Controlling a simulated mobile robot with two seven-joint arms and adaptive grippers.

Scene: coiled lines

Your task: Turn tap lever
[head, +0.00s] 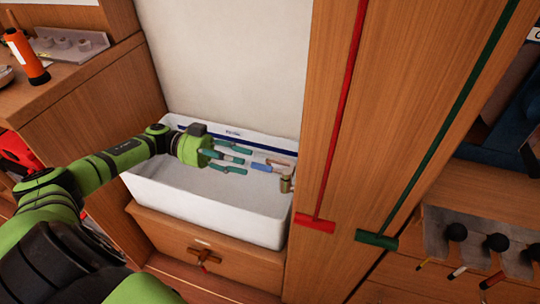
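A small brass tap fitting (286,184) stands at the right end of the white basin (262,228). A short blue piece (261,168) and a pinkish piece (278,162) lie just left of and above it; I cannot tell which of them is the tap lever. My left gripper (245,160) reaches in from the left over the basin. Its teal fingers are spread and point right, with nothing seen between them. The fingertips end close to the blue piece; whether they touch it is unclear. My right gripper is not in view.
The basin's walls surround the gripper's area, with a pale wall behind. A wooden panel with a red bar (316,224) and a green bar (377,239) rises right of the basin. An orange bottle (26,56) stands on the left counter. Dark knobs (497,242) are at lower right.

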